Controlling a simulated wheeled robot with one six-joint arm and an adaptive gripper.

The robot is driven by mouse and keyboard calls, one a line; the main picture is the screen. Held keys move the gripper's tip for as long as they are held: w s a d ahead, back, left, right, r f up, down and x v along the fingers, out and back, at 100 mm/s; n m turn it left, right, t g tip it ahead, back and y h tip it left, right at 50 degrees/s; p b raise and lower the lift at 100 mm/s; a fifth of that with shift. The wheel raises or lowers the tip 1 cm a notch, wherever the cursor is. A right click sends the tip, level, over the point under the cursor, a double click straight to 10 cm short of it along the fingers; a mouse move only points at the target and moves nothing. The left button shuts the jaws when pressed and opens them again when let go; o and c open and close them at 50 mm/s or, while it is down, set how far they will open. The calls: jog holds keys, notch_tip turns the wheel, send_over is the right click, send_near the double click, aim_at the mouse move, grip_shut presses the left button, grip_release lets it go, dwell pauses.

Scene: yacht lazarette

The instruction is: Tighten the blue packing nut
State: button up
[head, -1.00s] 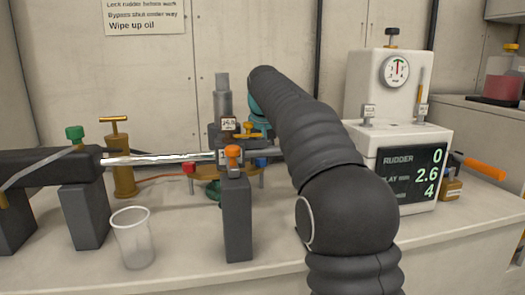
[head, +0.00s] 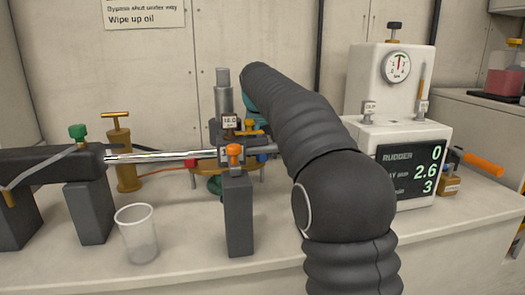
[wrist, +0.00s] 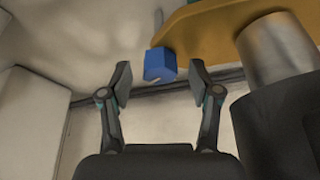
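The blue packing nut (wrist: 160,65) shows in the wrist view as a small blue block with a pale mark on its lower face, at the edge of an orange-yellow flange (wrist: 212,32). My gripper (wrist: 161,79) is open, with one finger on each side of the nut and a visible gap to each. The nut looks at or just beyond the fingertips; I cannot tell the depth. In the head view, my arm hides the gripper, and only a bit of blue (head: 262,162) shows beside the arm, near the yellow fitting.
A metal cylinder (wrist: 275,48) stands close to the right of my gripper. In the head view, a shiny rod (head: 165,156), a dark post (head: 238,215) with an orange knob and a clear cup (head: 138,235) stand left of my arm. A display unit (head: 412,172) stands to the right.

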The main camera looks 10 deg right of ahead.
aim_at(262, 153)
notch_tip(262, 153, up, 9)
jog(key=shift+w, duration=0.1)
jog(key=shift+r, duration=0.5)
dwell(0.6)
